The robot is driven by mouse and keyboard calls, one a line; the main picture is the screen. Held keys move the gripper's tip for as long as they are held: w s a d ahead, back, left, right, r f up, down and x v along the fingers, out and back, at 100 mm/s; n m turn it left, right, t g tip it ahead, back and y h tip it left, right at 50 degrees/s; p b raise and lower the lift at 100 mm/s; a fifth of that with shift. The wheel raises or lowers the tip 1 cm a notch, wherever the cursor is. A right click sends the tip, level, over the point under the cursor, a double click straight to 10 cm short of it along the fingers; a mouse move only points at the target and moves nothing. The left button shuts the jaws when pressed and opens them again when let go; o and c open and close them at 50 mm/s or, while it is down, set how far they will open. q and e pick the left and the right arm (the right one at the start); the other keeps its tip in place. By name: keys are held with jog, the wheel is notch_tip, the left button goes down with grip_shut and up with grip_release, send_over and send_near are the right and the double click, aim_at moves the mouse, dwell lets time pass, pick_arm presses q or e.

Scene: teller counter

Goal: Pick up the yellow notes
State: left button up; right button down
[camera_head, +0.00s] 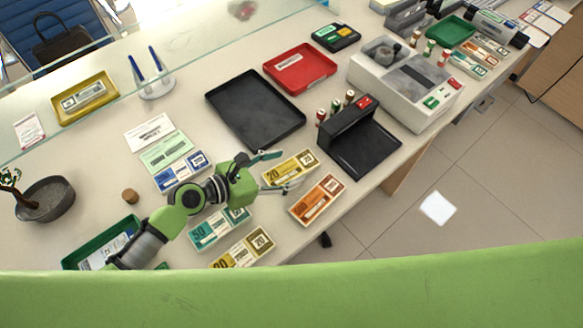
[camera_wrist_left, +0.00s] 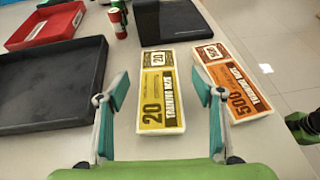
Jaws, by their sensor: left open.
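A bundle of yellow notes (camera_head: 291,167) marked 20 lies flat on the counter, left of the black card-reader-like device. It also shows in the left wrist view (camera_wrist_left: 161,100), lengthwise between my fingers. A second yellow bundle (camera_head: 243,249) lies nearer my body, below the teal notes. My left gripper (camera_head: 277,173) is open and empty at the near end of the first bundle. In the left wrist view its two teal-padded fingers (camera_wrist_left: 161,92) stand either side of that bundle. I cannot tell how high they are above the counter. My right gripper is not in view.
Orange notes (camera_head: 317,201) lie close to the right of the yellow ones, near the counter edge. Teal notes (camera_head: 219,229) and blue notes (camera_head: 181,171) lie around my arm. A black tray (camera_head: 254,108) and a black device (camera_head: 358,142) stand beyond.

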aim_at(301, 163)
pick_arm(q)
jog(key=shift+x, duration=2.2)
jog(key=shift+w+d+f, duration=0.15)
jog(key=shift+w+f, duration=0.05)
jog(key=shift+f, duration=0.05)
jog(key=c, duration=1.2)
jog(key=shift+c, duration=0.2)
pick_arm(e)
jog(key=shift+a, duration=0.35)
